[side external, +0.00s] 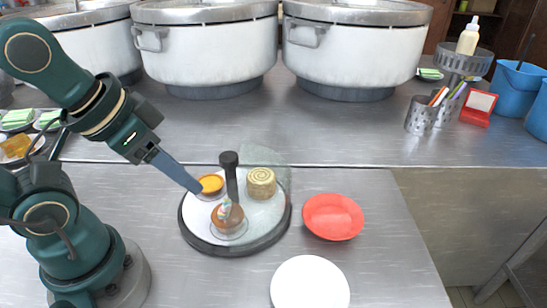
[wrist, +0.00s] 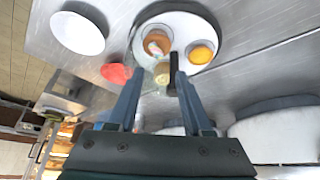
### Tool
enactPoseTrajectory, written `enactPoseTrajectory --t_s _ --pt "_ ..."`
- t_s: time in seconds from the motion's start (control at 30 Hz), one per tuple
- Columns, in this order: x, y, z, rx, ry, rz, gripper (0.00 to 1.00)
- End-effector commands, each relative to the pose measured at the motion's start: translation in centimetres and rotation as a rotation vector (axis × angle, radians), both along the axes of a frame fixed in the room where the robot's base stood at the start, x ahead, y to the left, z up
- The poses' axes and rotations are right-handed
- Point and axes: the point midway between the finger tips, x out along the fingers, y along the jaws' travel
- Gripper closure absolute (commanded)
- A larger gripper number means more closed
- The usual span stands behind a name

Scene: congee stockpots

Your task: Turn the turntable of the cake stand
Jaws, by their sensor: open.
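The cake stand (side external: 187,224) has a dark round base, a white turntable (side external: 263,222) and an upright black post with a thick top (side external: 229,162). A clear curved cover piece stands at its back right. On the turntable are an orange tart (side external: 211,184), a cupcake (side external: 227,217) and a rolled cake (side external: 261,183). My gripper (side external: 198,188) is open and empty, its tips at the stand's left side, close to the tart; contact cannot be told. In the wrist view the turntable (wrist: 190,22) lies beyond the open fingers (wrist: 159,76), with the post near the right finger.
A red plate (side external: 333,217) lies just right of the stand, and a white plate (side external: 310,284) lies in front. Large white pots (side external: 207,52) line the back. Metal cups with pens (side external: 420,116) and blue buckets (side external: 516,88) stand at the back right.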

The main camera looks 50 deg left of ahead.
Motion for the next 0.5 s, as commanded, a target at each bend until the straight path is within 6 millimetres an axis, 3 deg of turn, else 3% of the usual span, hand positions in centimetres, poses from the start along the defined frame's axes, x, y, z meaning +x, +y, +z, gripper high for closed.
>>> enactPoseTrajectory --t_s 0.23,0.3,0.5 --pt "0.00 0.00 0.00 0.000 0.000 0.000 0.50" --pt "0.00 0.00 0.00 -0.002 0.000 0.004 0.26" --pt "-0.27 0.00 0.49 -0.090 0.017 0.172 0.26"
